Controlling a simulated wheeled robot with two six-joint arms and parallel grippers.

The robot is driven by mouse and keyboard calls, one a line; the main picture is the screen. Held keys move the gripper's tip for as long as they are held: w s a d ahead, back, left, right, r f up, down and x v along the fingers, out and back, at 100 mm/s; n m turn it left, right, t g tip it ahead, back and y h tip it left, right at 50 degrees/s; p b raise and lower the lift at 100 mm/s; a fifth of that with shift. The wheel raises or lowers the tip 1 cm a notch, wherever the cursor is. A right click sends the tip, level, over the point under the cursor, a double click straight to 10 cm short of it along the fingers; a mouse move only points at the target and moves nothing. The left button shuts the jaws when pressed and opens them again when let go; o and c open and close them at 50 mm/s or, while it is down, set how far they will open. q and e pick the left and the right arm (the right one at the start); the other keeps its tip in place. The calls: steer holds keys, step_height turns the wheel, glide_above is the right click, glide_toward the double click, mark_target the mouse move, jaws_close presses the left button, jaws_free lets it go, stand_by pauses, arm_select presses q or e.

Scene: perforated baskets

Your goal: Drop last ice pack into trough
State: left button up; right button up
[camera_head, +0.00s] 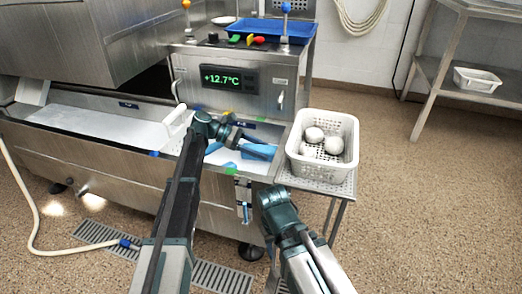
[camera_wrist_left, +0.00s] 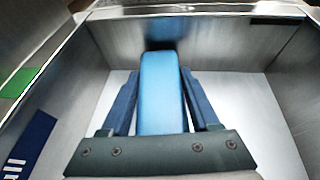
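My left gripper (camera_head: 248,141) reaches over the right end of the steel trough (camera_head: 85,146). A blue ice pack (camera_head: 258,152) is at its fingertips. In the left wrist view the ice pack (camera_wrist_left: 162,92) stands between the two dark blue fingers (camera_wrist_left: 162,88), which close in on its sides above the pale trough floor. Whether the pack touches the floor is unclear. Other blue pieces (camera_head: 212,148) lie in the trough left of and below the gripper. My right arm is at the lower middle; its fingers do not show.
A white perforated basket (camera_head: 346,152) with several round pale items stands on a stand right of the trough. A blue tray (camera_head: 268,30) sits on top of the control box, above the temperature display (camera_head: 230,78). A hose (camera_head: 38,225) lies on the floor at left.

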arm_select(q)
steer(key=o, duration=0.5)
steer(key=shift+o, duration=0.2)
steer(key=shift+r, duration=0.15)
steer(key=a+r+n+t+p, duration=0.1)
steer(key=a+r+p, duration=0.1)
steer(key=r+p, duration=1.4)
steer(key=a+r+n+t+p, duration=0.1)
steer(key=a+r+p, duration=0.2)
steer(key=r+p, duration=1.3)
steer(key=shift+w+a+f, duration=0.1)
stand_by(0.6)
